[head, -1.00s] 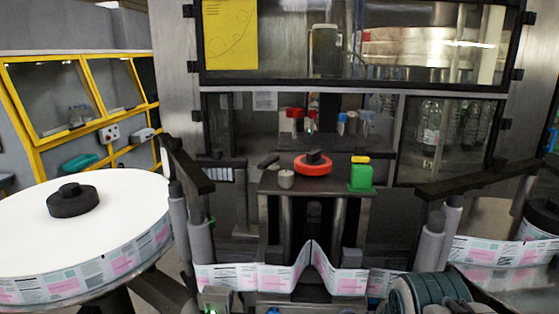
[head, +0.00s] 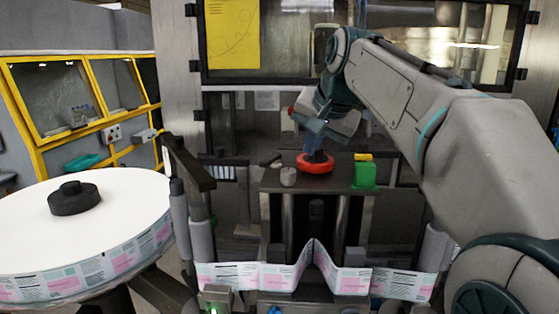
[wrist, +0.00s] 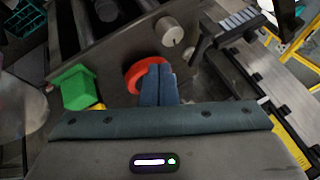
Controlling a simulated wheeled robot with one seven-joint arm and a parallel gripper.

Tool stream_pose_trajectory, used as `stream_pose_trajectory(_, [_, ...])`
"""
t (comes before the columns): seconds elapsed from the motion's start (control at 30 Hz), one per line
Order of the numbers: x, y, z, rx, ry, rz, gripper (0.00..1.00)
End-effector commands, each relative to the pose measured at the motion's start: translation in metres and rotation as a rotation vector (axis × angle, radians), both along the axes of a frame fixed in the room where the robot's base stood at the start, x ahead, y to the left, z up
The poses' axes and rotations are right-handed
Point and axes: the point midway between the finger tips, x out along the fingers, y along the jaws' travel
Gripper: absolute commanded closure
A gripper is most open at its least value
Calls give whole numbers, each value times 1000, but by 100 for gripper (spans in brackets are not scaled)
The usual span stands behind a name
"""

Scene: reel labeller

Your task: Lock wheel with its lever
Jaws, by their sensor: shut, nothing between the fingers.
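The red wheel (head: 302,164) lies flat on the dark top plate of the machine. It also shows in the wrist view (wrist: 133,76), partly hidden behind my fingers. My gripper (head: 318,154) is shut and empty, pointing down over the middle of the wheel. Its blue fingertips (wrist: 159,66) hide the wheel's dark hub; I cannot tell whether they touch it.
A green block (head: 364,176) with a yellow top stands right of the wheel. A large white label reel (head: 120,210) is at the left, with its printed web running below the plate. Dark roller arms (head: 190,163) flank the plate. Glass guards stand behind.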

Motion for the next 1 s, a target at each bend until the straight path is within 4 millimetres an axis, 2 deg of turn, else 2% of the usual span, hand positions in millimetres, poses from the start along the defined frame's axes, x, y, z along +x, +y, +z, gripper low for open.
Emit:
stream_pose_trajectory(0.2, [13, 9, 15, 40, -9, -10, 100])
stream_pose_trajectory(0.57, [14, 9, 15, 40, -11, -10, 100])
stream_pose_trajectory(0.77, [24, 15, -1, 40, -8, -9, 100])
stream_pose_trajectory(1.0, [51, 29, -41, 40, -6, -8, 100])
